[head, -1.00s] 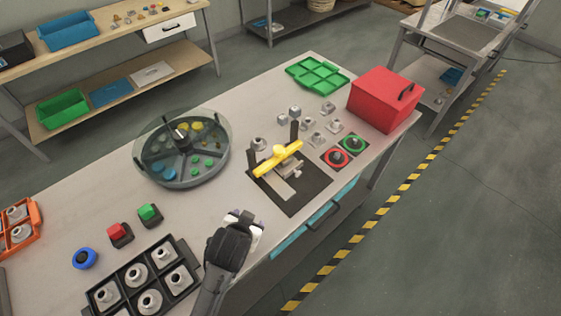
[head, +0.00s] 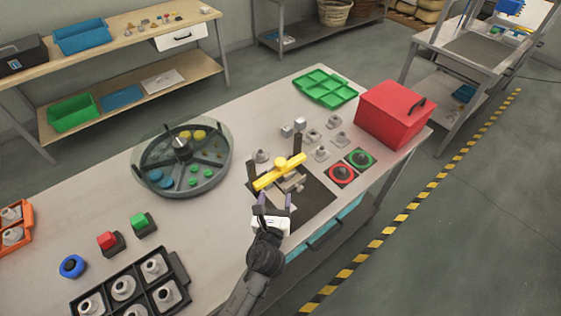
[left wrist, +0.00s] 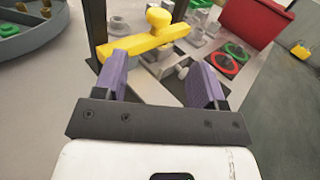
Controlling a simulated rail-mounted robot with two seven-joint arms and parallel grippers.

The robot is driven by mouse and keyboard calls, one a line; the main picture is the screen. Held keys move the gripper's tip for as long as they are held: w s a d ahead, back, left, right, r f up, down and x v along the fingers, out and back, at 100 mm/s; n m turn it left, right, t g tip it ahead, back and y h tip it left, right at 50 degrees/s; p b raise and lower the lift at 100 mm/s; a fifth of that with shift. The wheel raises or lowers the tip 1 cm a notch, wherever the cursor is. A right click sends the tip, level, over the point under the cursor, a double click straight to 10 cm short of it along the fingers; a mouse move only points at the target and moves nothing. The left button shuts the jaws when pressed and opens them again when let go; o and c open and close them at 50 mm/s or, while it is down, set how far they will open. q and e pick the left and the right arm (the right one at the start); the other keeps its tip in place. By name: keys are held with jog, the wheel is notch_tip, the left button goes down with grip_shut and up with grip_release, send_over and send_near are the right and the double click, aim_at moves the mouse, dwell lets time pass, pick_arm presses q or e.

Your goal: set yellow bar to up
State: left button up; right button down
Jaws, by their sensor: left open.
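The yellow bar (head: 279,174) is part of a fixture on a dark plate (head: 312,203), between two dark posts. It lies roughly level, with a round yellow knob on its middle. In the left wrist view the yellow bar (left wrist: 145,42) is just beyond the fingertips. My left gripper (head: 274,199) is open and empty, in front of the bar on the near side. Its purple fingers (left wrist: 162,78) are spread apart, and I see no contact with the bar. My right gripper is not in view.
A round divided tray (head: 182,190) stands left of the fixture. Red and green round controls (head: 342,174), small grey parts (head: 321,153) and a red box (head: 394,114) lie to the right. A black tray of grey parts (head: 178,258) is at the front left.

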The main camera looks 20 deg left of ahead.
aim_at(280, 167)
pick_arm(q)
jog(key=shift+w+a+m, duration=0.1)
jog(key=shift+w+m, duration=0.15)
jog(key=shift+m, duration=0.05)
jog(key=b+x, duration=0.2)
jog(key=x, duration=0.9)
jog(key=shift+w, duration=0.4)
jog(key=shift+x, duration=0.75)
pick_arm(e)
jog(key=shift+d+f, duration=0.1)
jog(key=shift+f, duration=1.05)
